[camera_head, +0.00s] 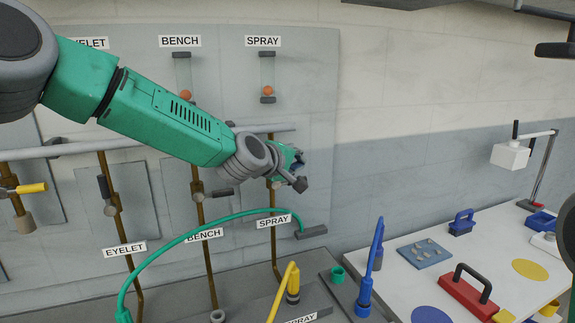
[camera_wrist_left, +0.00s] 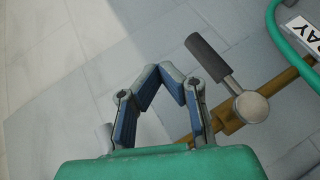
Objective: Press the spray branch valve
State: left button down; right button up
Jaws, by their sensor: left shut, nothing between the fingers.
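The spray branch valve has a round pale hub (camera_wrist_left: 250,107) and a dark grey bar handle (camera_wrist_left: 209,57) in the left wrist view. It sits on a brown pipe (camera_wrist_left: 288,77), with the handle roughly across the pipe. In the head view the handle is hidden behind my left gripper (camera_head: 298,180), while the brown spray pipe (camera_head: 273,203) shows below. My left gripper (camera_wrist_left: 160,74) is shut and empty, its fingertips close together. In the wrist view the handle lies just right of the fingers; a small gap shows, but I cannot tell the depth. My right gripper is not in view.
The bench valve (camera_head: 197,191) and eyelet valve (camera_head: 107,190) stand to the left on parallel pipes. A green hose (camera_head: 190,230) arcs below my gripper. A blue tool (camera_head: 369,270) stands at lower right, before a white table (camera_head: 395,284). The wall right of the panel is clear.

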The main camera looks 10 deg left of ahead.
pick_arm(q)
notch_tip(320, 180, up, 3)
jog(key=shift+w+a+f+p, duration=0.1)
jog(key=shift+w+p, duration=0.05)
jog(key=shift+p, duration=0.35)
jog(key=s+d+r+b, duration=0.1)
jog(key=s+d+r, duration=0.2)
jog(key=r, duration=0.4)
jog(key=shift+s+b, duration=0.4)
jog(key=shift+s, duration=0.45)
jog(key=shift+a, duration=0.1)
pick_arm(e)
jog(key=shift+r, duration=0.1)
